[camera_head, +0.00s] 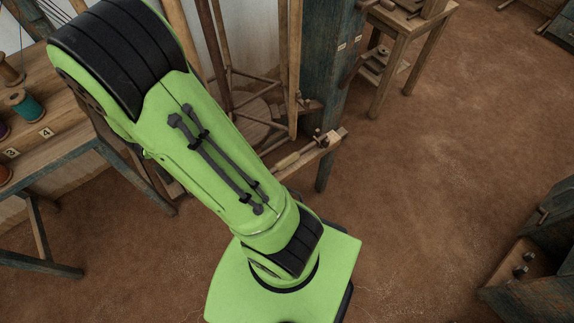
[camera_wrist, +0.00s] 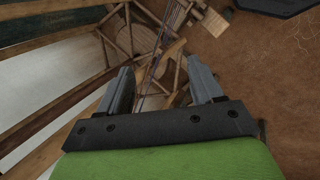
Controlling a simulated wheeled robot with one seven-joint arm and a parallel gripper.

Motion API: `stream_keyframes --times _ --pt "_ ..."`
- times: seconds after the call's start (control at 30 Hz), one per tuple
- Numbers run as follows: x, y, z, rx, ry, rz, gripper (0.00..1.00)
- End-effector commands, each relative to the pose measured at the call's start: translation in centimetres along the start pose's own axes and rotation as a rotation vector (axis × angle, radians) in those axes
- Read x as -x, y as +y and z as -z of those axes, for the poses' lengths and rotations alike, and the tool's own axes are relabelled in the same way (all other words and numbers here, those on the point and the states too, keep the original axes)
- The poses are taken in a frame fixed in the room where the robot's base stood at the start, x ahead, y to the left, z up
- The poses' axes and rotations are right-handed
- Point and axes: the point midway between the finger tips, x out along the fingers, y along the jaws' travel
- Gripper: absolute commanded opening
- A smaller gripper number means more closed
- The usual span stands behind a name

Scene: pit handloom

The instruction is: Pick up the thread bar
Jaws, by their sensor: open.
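My gripper (camera_wrist: 162,82) shows in the wrist view with its two grey fingers spread apart and nothing between them. In the head view my own green arm hides it. I cannot tell for sure which piece is the thread bar. A pale rod lies along a wooden ledge (camera_head: 310,150) just right of my arm in the head view. In the wrist view, thin dark strands and wooden pieces lie beyond the fingertips, near a small pale block (camera_wrist: 215,22). The fingers appear apart from all of these.
A wooden table (camera_head: 75,130) with thread spools, including a teal one (camera_head: 25,104), stands at the left. A dark blue post (camera_head: 335,90) rises behind the ledge. A small wooden table (camera_head: 405,40) stands at the back. Brown floor (camera_head: 420,190) is clear at right, before a dark wooden box (camera_head: 525,265).

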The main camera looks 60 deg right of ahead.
Motion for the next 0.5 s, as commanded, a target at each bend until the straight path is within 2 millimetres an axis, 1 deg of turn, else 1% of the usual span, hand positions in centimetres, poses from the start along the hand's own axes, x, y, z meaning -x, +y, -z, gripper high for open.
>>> stream_keyframes --times 0.03,0.07,0.1,0.17,0.2,0.23,0.3,0.33,0.4,0.5 --pt "-4.8 -1.1 -0.5 0.08 -0.067 -0.026 0.66" --pt "-6.8 -1.3 -0.9 0.133 -0.1 -0.046 0.66" --pt "-9.6 -1.6 -1.4 0.208 -0.141 -0.07 0.66" --pt "-13.5 -2.2 -2.4 0.328 -0.201 -0.101 0.66" --pt "-15.9 -2.7 -3.1 0.411 -0.235 -0.117 0.66" --pt "-17.6 -3.0 -3.6 0.471 -0.259 -0.126 0.66" --pt "-20.6 -3.8 -4.8 0.595 -0.301 -0.14 0.66" --pt "-21.6 -4.0 -5.2 0.641 -0.316 -0.143 0.66" --pt "-23.2 -4.5 -5.8 0.717 -0.335 -0.149 0.66" --pt "-24.2 -4.6 -6.3 0.762 -0.346 -0.151 0.66"
